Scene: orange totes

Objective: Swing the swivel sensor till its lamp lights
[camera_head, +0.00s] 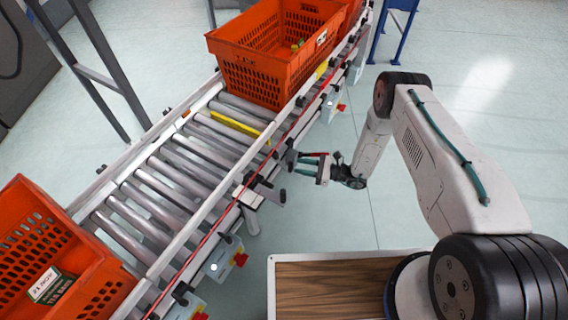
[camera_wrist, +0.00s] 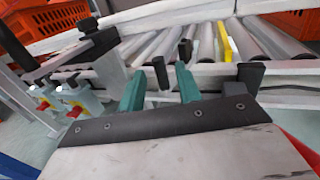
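A black sensor-like part (camera_head: 264,188) sticks out from the near rail of the roller conveyor (camera_head: 150,190). In the wrist view a black block on a bracket (camera_wrist: 98,38) at upper left looks like the same part. I cannot make out a lit lamp on it. My gripper (camera_head: 298,164) is open and empty beside the near rail, above and right of that part in the head view. In the wrist view its two green fingers (camera_wrist: 160,85) stand apart, facing the rail. Small black pieces stand near the fingertips; I cannot tell whether they touch.
An orange tote (camera_head: 262,90) with small items stands on the far conveyor; another orange tote (camera_head: 35,240) is at lower left. A yellow strip (camera_head: 235,124) crosses the rollers. Boxes with red knobs (camera_head: 240,260) hang below the rail.

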